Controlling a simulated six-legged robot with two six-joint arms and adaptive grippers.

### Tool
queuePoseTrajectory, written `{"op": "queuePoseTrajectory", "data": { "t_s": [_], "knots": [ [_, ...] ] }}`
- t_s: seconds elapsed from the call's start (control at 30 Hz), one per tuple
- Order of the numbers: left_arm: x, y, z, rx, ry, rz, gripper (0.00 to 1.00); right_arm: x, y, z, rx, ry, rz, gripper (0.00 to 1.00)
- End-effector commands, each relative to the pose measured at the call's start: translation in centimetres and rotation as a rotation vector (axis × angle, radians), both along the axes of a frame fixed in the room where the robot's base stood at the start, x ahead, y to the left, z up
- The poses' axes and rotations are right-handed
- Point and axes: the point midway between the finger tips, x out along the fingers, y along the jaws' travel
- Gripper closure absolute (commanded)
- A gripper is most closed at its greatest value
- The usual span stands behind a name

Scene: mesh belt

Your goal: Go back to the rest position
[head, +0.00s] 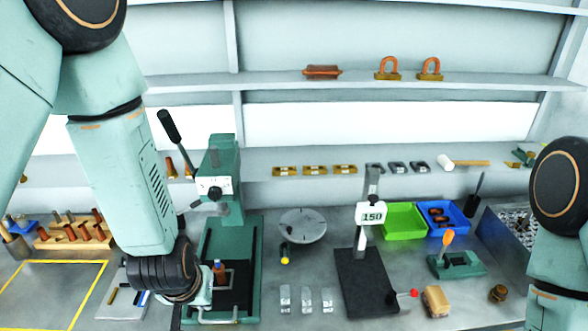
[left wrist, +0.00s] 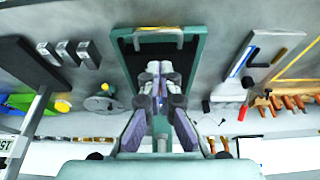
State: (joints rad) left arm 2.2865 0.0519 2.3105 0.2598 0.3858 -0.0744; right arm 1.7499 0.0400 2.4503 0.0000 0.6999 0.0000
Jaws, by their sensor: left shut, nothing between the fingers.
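My left gripper (left wrist: 159,78) shows in the left wrist view with its fingers together and nothing between them. Behind it is the dark bed of the green press (left wrist: 193,50). In the head view my left arm comes down from the upper left, and its dark wrist hides most of the gripper. It stands at the left front of the green press (head: 220,165), over or beside the press base; the exact gap is hidden. My right arm shows only in part at the right edge of the head view, and its gripper is out of the picture.
A round grey plate (head: 303,225), a scale post with a "150" sign (head: 372,214), a green bin (head: 403,221) and a blue bin (head: 460,220) stand right of the press. A wooden rack (head: 75,232) is at left. Shelves (head: 480,83) run along the back.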

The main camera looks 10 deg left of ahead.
Motion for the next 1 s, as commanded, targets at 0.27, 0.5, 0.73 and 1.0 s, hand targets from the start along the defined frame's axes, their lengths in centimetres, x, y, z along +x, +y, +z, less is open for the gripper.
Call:
{"op": "queuePoseTrajectory", "data": {
  "t_s": [0.27, 0.5, 0.73, 1.0],
  "knots": [
    [-0.8, -0.3, -3.9, 0.014, -0.051, -0.062, 1.0, 0.1, 0.0, -2.9, 0.0, -0.001, 0.0, 0.55],
    [-4.4, -0.8, -11.7, 0.005, 0.003, -0.108, 1.0, 0.0, 0.0, -7.9, 0.0, 0.0, 0.0, 0.55],
    [-8.4, -1.3, -19.1, -0.009, 0.074, -0.144, 1.0, 0.0, 0.0, -12.7, 0.0, 0.0, 0.0, 0.55],
    [-13.6, -1.8, -27.3, -0.031, 0.177, -0.176, 1.0, 0.1, 0.0, -18.2, 0.0, -0.001, 0.0, 0.55]
  ]
}}
